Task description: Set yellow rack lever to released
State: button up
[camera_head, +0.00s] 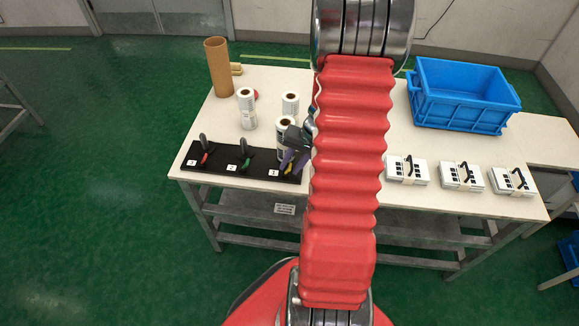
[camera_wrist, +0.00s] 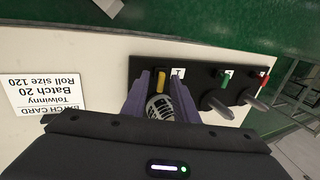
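The black rack (camera_head: 258,161) lies along the table's front edge with levers in red (camera_head: 205,159), green (camera_head: 246,163) and yellow (camera_head: 286,181). The red and green levers have dark handles standing up. My gripper (camera_head: 293,160), with purple fingers, is over the rack's right end, partly hidden by my arm. In the wrist view, my gripper (camera_wrist: 158,82) is open, with one finger on each side of the yellow lever (camera_wrist: 160,80). A grey, dark-patterned piece lies between the fingers; I cannot tell whether it is the lever's handle. Contact cannot be made out.
White rolls (camera_head: 247,108) and a brown tube (camera_head: 218,66) stand behind the rack. A batch card (camera_wrist: 47,90) lies near my gripper.

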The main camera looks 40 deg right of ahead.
jog(key=shift+w+a+f, duration=0.1)
jog(key=shift+f, duration=0.35)
jog(key=shift+c, duration=0.7)
grip_shut()
